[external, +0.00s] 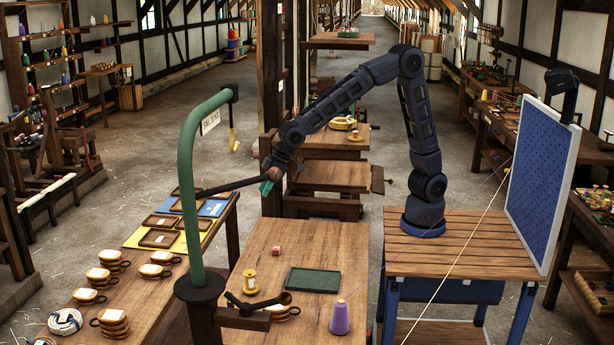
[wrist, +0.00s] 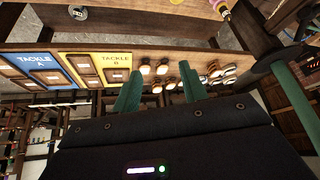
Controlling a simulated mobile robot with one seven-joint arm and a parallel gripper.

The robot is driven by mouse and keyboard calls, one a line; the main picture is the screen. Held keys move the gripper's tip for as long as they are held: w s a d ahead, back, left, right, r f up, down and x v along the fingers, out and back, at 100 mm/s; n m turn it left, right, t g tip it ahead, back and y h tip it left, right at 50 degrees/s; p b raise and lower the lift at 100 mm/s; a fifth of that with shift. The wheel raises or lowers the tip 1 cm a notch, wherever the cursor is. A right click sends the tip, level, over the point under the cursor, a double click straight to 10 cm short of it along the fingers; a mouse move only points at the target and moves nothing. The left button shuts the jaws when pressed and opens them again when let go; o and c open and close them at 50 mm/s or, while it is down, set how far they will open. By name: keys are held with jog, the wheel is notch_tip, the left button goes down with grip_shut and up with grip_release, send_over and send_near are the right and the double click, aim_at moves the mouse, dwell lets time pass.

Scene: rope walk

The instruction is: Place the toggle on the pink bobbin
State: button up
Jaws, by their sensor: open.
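My gripper (external: 268,186) hangs in the air above the back of the middle table, left of my arm's base. In the wrist view its two green fingers (wrist: 161,90) stand apart with nothing between them. A yellow and pink piece (wrist: 222,8) is cut off at the top of the wrist view. A small reddish block (external: 276,251) lies behind the bobbin. I cannot tell for certain which piece is the toggle.
A green tray (external: 313,281) and a purple cone (external: 340,318) are on the table. A green curved post (external: 187,180) rises at front left, with a dark bar (external: 230,186) reaching toward my gripper. A side bench holds tackle boards (external: 135,237) and several pulley blocks (external: 113,322).

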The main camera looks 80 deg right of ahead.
jog(key=s+d+r+m, duration=0.1)
jog(key=s+d+r, duration=0.2)
jog(key=s+d, duration=0.3)
jog(key=s+d+r+h, duration=0.1)
jog(key=s+d+r, duration=0.25)
jog(key=d, duration=0.55)
jog(key=s+d+r+m, duration=0.1)
jog(key=s+d+r, duration=0.2)
jog(key=s+d, duration=0.35)
jog(key=s+d+f+m+h, duration=0.1)
jog(key=s+d, duration=0.5)
jog(key=s, duration=0.4)
jog(key=s+d+f+m, duration=0.1)
jog(key=s+d, duration=0.5)
jog(key=s, duration=0.5)
jog(key=shift+s+d+m+g+h, duration=0.2)
jog(key=shift+d+m+g+h, duration=0.1)
jog(key=shift+h, duration=0.1)
